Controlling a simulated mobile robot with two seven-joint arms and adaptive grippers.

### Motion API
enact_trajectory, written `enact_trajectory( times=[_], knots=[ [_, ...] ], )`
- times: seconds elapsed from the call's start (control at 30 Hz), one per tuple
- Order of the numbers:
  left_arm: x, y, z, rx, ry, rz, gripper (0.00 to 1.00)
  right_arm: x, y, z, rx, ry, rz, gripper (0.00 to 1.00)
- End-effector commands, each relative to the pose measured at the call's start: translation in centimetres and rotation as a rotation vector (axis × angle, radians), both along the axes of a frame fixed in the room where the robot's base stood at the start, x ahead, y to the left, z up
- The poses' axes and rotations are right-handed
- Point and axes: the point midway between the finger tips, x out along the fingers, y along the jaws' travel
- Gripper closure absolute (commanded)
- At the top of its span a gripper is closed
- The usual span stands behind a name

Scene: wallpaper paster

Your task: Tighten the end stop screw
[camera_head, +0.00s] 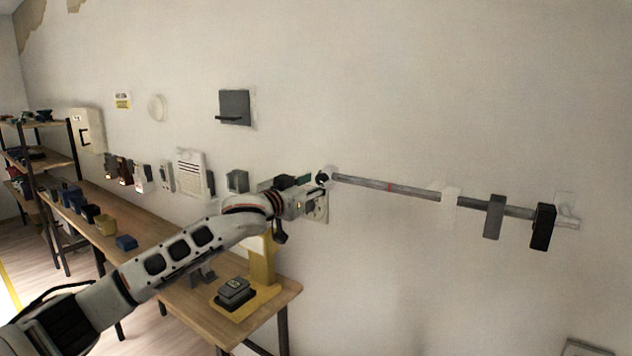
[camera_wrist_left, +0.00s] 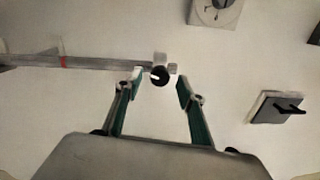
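The end stop screw shows as a round black knob with a white mark (camera_wrist_left: 159,76) at the end of a grey rail (camera_wrist_left: 95,63) in the left wrist view. In the head view the dark knob (camera_head: 322,177) is at the left end of the wall rail (camera_head: 420,192). My left gripper (camera_wrist_left: 160,84) is open, with one fingertip on each side of the knob and visible gaps between. In the head view my left gripper (camera_head: 312,187) is at the rail's left end, its fingers partly hidden. My right gripper is in neither view.
The rail carries a red mark, a grey block (camera_head: 494,217) and a black block (camera_head: 543,228) toward its right end. A wooden bench (camera_head: 150,232) with several small devices runs along the wall at left. A dark wall plate with a lever (camera_head: 235,107) hangs above. The wall above the rail is bare.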

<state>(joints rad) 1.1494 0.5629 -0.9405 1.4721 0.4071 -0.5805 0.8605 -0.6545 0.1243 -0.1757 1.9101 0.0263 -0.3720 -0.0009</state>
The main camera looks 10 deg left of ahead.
Motion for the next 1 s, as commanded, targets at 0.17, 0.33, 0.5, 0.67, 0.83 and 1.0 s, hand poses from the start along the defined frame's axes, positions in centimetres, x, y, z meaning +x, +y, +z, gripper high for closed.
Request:
enact_trajectory(
  times=[0.17,0.33,0.5,0.67,0.83,1.0],
  knots=[
    [0.54,-0.25,-0.04,0.001,0.001,0.0,0.61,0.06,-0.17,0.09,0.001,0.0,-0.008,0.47],
    [0.54,-0.25,-0.05,0.001,0.0,-0.001,0.61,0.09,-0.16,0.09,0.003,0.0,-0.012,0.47],
    [0.53,-0.24,-0.05,0.001,0.0,0.0,0.92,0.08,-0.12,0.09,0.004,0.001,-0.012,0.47],
    [0.53,-0.22,-0.05,0.001,0.001,0.0,0.99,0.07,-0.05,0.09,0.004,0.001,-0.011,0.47],
    [0.53,-0.21,-0.06,0.015,-0.005,0.0,0.99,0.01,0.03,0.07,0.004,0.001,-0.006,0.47],
    [0.53,-0.22,-0.08,0.068,-0.027,0.0,0.99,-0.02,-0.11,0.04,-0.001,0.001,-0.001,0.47]
  ],
)
